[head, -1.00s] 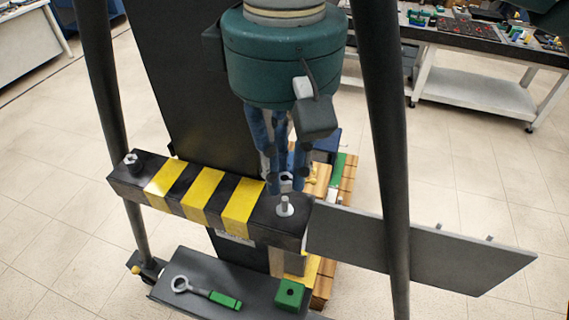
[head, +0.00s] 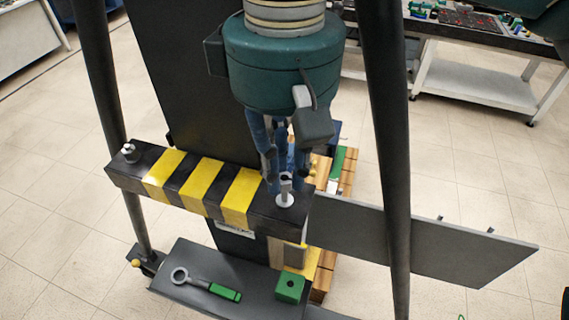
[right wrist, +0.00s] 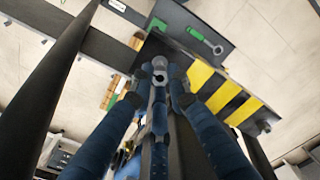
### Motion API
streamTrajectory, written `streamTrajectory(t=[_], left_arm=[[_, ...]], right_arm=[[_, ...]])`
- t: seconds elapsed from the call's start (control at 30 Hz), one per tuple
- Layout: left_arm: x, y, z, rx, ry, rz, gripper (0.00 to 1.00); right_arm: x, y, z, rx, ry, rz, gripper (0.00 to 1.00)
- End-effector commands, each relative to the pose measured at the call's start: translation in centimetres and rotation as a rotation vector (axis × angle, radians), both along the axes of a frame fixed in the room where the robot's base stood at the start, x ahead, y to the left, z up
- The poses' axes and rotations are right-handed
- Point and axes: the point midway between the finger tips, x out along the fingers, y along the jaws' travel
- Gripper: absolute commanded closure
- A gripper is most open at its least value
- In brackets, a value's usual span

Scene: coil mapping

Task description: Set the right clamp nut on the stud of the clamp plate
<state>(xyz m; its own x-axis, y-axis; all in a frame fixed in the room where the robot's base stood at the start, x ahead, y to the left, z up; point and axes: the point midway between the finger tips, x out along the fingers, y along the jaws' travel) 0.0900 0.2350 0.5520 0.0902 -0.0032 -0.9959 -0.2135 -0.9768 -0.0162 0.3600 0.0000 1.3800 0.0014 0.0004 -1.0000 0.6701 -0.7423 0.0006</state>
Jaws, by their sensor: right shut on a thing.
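The clamp plate (head: 205,211) is a black bar with yellow stripes. It also shows in the right wrist view (right wrist: 226,92). A pale stud (head: 285,198) with a light round base stands at its right end. My right gripper (head: 284,177) points down over this end, with blue fingers shut on the small grey right clamp nut (head: 286,179). In the right wrist view the nut (right wrist: 160,63) sits between the fingertips (right wrist: 160,74). In the head view the nut lines up just above the stud and meets its top in the picture; I cannot tell whether they touch. My left gripper is not in view.
Another grey nut (head: 130,153) sits at the plate's left end. A ring-ended tool with a green handle (head: 206,285) and a green block (head: 290,287) lie on the dark shelf (head: 245,304) below. Dark posts (head: 386,130) flank the plate. A grey panel (head: 440,248) extends right.

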Motion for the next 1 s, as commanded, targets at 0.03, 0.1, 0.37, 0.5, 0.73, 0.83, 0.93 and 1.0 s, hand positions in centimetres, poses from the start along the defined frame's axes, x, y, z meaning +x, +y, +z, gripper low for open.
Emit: streamTrajectory(t=[0.03,0.1,0.37,0.5,0.73,0.83,0.93,1.0], left_arm=[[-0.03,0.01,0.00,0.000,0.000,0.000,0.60],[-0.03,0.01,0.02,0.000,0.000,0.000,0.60],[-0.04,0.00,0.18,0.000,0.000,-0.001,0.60],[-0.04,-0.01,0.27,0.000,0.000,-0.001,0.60],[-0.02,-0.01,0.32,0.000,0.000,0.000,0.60],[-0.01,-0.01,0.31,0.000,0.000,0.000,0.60],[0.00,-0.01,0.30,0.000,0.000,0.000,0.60],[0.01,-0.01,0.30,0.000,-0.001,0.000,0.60]], right_arm=[[0.01,-0.01,0.01,0.000,0.000,0.000,1.00],[0.01,-0.01,-0.01,0.000,0.000,0.000,1.00],[0.01,-0.01,-0.35,0.000,0.000,0.001,1.00],[-0.01,-0.01,-0.61,0.000,0.000,0.001,1.00],[0.00,0.00,-0.85,0.000,0.000,0.000,1.00],[-0.01,0.00,-0.87,0.000,0.000,0.000,1.00],[-0.02,-0.01,-0.88,-0.001,0.001,0.001,1.00],[-0.03,0.00,-0.89,-0.001,0.001,0.001,1.00]])
